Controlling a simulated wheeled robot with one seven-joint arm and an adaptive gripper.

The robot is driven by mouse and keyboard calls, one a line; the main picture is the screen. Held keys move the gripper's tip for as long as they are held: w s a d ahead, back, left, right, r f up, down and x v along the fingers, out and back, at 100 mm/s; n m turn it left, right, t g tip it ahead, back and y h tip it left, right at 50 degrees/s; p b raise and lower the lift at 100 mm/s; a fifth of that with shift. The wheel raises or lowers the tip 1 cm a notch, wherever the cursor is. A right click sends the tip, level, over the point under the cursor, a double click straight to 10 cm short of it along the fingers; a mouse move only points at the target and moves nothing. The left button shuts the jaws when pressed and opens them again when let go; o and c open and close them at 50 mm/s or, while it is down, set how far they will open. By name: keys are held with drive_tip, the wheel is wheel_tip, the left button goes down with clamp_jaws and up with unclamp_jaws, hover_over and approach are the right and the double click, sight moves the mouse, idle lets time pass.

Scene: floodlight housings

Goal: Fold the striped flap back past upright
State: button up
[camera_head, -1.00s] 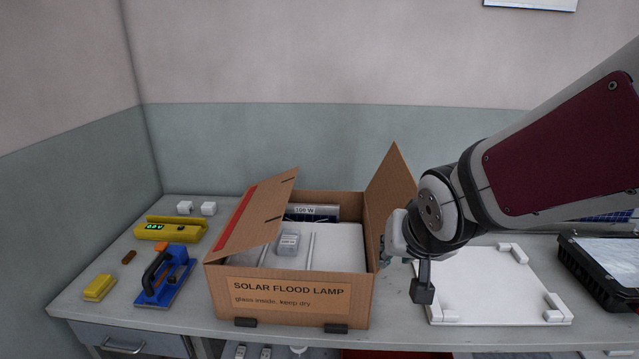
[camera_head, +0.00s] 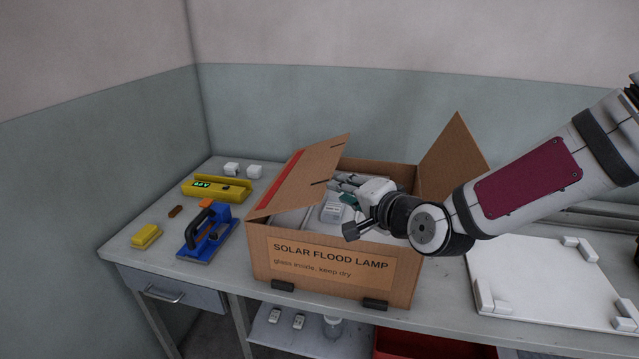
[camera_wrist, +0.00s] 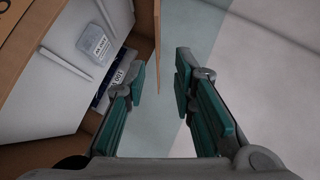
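The striped flap (camera_head: 308,172) is the left flap of an open cardboard box (camera_head: 262,255). It has a red stripe and two dark marks, and leans up and inward over the box opening, short of upright. My gripper (camera_head: 347,199) is above the box opening, right of the flap and apart from it. The box contents show left of the fingers there, with brown cardboard (camera_wrist: 14,22) at the upper left. I cannot tell which panel that is.
The right flap (camera_head: 455,150) stands up behind my arm. A small labelled carton (camera_head: 331,213) is inside the box. Left lie a blue tool (camera_head: 207,238), a yellow instrument (camera_head: 217,189) and a yellow block (camera_head: 146,236). A white fixture board (camera_head: 545,275) is at right.

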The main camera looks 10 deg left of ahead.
sight(319, 181)
drive_tip(key=b+x, duration=0.1)
drive_tip(key=x, duration=1.1)
drive_tip(key=shift+f, duration=0.1)
clamp_jaws()
